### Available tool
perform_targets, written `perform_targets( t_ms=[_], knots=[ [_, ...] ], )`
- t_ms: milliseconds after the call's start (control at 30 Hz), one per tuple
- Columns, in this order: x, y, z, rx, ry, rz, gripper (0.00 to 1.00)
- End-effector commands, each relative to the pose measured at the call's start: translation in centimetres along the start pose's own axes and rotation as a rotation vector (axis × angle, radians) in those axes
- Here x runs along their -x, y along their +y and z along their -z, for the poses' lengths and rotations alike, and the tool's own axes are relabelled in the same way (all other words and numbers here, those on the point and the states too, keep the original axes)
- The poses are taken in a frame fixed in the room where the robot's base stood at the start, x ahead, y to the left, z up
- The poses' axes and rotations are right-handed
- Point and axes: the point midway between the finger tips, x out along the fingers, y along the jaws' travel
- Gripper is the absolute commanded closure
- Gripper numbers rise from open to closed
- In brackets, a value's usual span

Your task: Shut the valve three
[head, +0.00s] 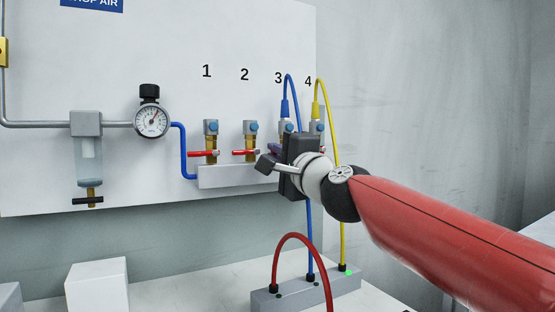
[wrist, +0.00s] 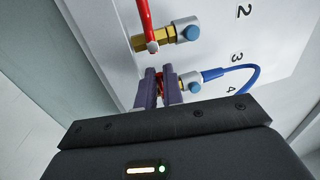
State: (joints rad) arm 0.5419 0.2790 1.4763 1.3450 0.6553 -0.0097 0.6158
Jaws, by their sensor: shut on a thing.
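Valve three (head: 285,128) sits on the wall panel under the number 3, with a blue hose rising from its top. In the wrist view its brass and grey fitting with a blue cap (wrist: 190,83) shows just right of the fingers. My gripper (head: 274,151) is in front of the valve and hides its lower part in the head view. In the wrist view my gripper's purple fingers (wrist: 161,76) are shut on its red handle (wrist: 167,77), of which only a small part shows. I cannot tell the handle's exact angle.
Valve one (head: 211,130) and valve two (head: 250,130) have red handles lying crosswise. Valve four (head: 317,128), with a yellow hose (head: 331,110), is close on the right. A red hose (head: 292,238) arches from a grey block (head: 305,290) below.

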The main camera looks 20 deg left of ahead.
Motion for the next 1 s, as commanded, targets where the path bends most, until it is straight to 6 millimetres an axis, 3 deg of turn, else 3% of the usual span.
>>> perform_targets(
  t_ms=[567, 600, 633, 1000],
  knots=[
    [-0.03, -0.22, 0.07, -0.030, 0.008, 0.001, 1.00],
    [-0.03, -0.22, 0.07, -0.030, 0.008, 0.001, 0.87],
    [-0.02, -0.22, 0.07, -0.030, 0.008, 0.001, 0.83],
    [0.23, -0.10, 0.10, -0.029, 0.008, 0.001, 0.83]
  ],
)
